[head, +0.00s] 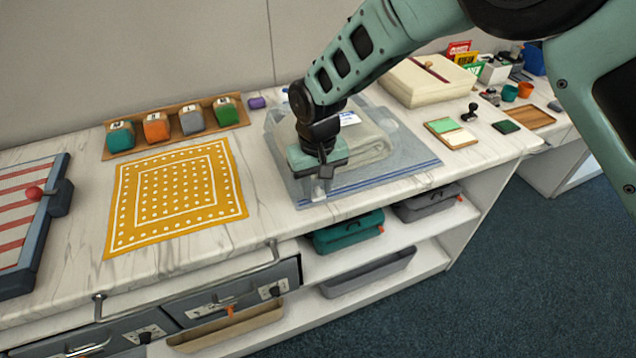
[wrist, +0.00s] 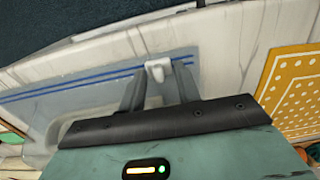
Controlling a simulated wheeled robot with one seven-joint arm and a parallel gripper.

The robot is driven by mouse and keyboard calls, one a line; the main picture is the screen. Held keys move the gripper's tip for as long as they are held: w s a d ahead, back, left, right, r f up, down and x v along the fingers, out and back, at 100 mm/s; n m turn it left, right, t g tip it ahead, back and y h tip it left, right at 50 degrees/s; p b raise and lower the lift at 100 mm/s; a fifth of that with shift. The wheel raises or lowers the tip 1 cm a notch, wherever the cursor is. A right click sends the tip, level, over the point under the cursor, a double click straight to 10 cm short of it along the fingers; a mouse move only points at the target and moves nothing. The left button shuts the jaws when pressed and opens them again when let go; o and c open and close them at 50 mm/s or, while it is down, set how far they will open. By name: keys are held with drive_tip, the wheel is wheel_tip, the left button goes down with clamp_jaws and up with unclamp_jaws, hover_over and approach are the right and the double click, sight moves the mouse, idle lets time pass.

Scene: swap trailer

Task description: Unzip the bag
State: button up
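The bag (head: 402,170) is clear plastic and lies flat on the counter with a pale folded cloth (head: 366,140) inside. A blue zip line (head: 385,181) runs along its near edge and shows in the wrist view as blue stripes (wrist: 70,85). A small white slider (wrist: 158,70) sits at the end of these stripes. My gripper (head: 322,180) points down over the left part of the bag, by the zip's left end. In the wrist view its two fingers (wrist: 158,84) are apart, one on each side of the slider. I cannot tell whether they touch it.
A yellow patterned mat (head: 175,195) lies left of the bag, with several coloured blocks (head: 158,127) on a board behind it. A cream box (head: 428,80) stands behind the bag to the right. The counter's front edge is close to the bag.

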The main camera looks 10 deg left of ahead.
sight(318, 189)
drive_tip(key=shift+r, duration=0.1)
wheel_tip(318, 189, up, 17)
drive_tip(key=b, duration=0.1)
drive_tip(key=shift+b, duration=0.35)
drive_tip(key=shift+r, duration=0.1)
drive_tip(key=s+d+f+n, duration=0.1)
drive_tip(key=s+d+f, duration=0.2)
drive_tip(key=s+d, duration=1.8)
drive_tip(key=s, duration=0.4)
drive_tip(key=shift+s+n+y, duration=0.15)
drive_tip(key=shift+n+y, duration=0.15)
